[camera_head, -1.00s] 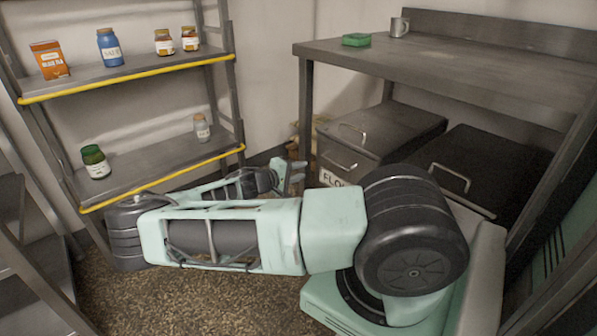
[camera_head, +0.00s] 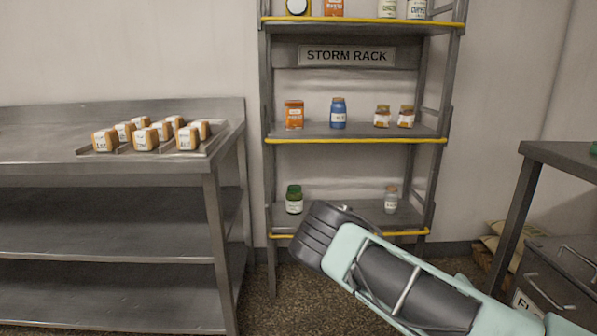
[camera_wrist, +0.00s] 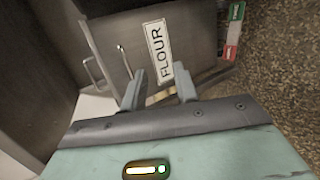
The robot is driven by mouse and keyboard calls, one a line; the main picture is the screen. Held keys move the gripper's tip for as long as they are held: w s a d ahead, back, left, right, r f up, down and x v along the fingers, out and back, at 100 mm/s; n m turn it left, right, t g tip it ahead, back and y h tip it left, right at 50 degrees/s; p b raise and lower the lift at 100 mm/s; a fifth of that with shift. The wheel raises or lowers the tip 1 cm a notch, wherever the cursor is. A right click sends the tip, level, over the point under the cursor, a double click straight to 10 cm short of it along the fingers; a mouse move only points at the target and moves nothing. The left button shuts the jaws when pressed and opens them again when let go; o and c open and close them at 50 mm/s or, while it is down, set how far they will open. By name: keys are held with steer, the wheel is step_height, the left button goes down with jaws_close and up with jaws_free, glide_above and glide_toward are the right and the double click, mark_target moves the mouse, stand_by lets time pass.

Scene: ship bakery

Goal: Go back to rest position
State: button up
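My gripper (camera_wrist: 160,90) shows in the wrist view with its two fingers apart and nothing between them. Beyond the fingertips is a grey bin with a white FLOUR label (camera_wrist: 159,52); I cannot tell the exact gap between them. In the head view my gripper is out of sight. Only part of my arm shows there, folded across the lower right in front of the rack's lowest shelf.
A steel table (camera_head: 60,172) at left bears a tray (camera_head: 218,140) of labelled loaves. Flour bin (camera_head: 555,272) stands under the right table (camera_head: 570,160).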

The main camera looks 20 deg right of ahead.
steer(key=s+a+f+y, duration=0.1)
steer(key=a+y, duration=0.3)
steer(key=a, duration=0.8)
steer(key=s+a+r+n+t+y, duration=0.1)
steer(key=s+a+r+n+y, duration=0.1)
steer(key=a+r, duration=0.5)
steer(key=s+a+r+n+y, duration=0.2)
steer(key=a+r+y, duration=0.1)
steer(key=a, duration=0.8)
steer(key=s+a+r+n+t+y, duration=0.15)
steer(key=a+r, duration=0.25)
steer(key=a, duration=0.5)
steer(key=s+a+r+n+t+y, duration=0.2)
steer(key=s+a+r+n, duration=0.4)
steer(key=s+r, duration=0.55)
step_height(320, 180, up, 25)
steer(key=p, duration=2.5)
steer(key=shift+s+p, duration=0.15)
steer(key=shift+p, duration=0.25)
steer(key=shift+d+h, duration=0.1)
steer(key=shift+h, duration=0.15)
